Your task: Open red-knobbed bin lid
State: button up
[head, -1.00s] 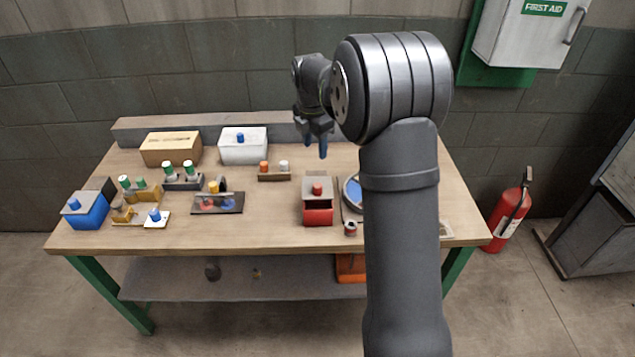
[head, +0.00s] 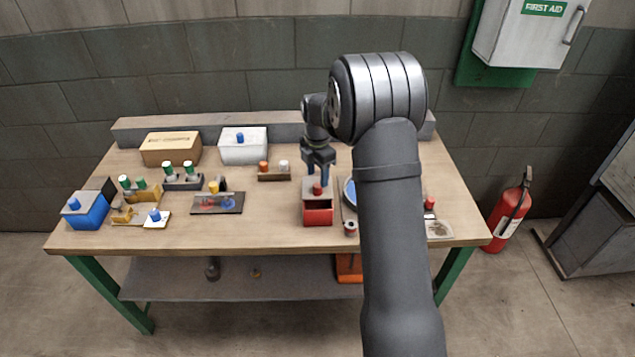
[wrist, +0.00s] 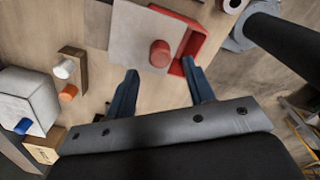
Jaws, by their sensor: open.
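The red bin (head: 318,216) stands at the right of the middle of the bench, with a grey lid (wrist: 132,38) and a red knob (head: 317,189). In the wrist view the knob (wrist: 160,54) stands on the lid, and part of the red bin's rim (wrist: 191,43) shows beside it. The lid covers only part of the bin in that view. My gripper (head: 318,172) is open and points down just above the knob. In the wrist view its fingertips (wrist: 159,71) lie on either side of the knob's line, apart from it.
A blue round dish (head: 349,192) and a small red-and-white piece (head: 350,228) are close to the bin's right. A holder with orange and white pegs (head: 274,177) is to its left. A white box with a blue knob (head: 243,150) stands behind left. Bench between is clear.

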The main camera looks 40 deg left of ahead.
aim_at(317, 185)
jog(key=shift+f, duration=1.9)
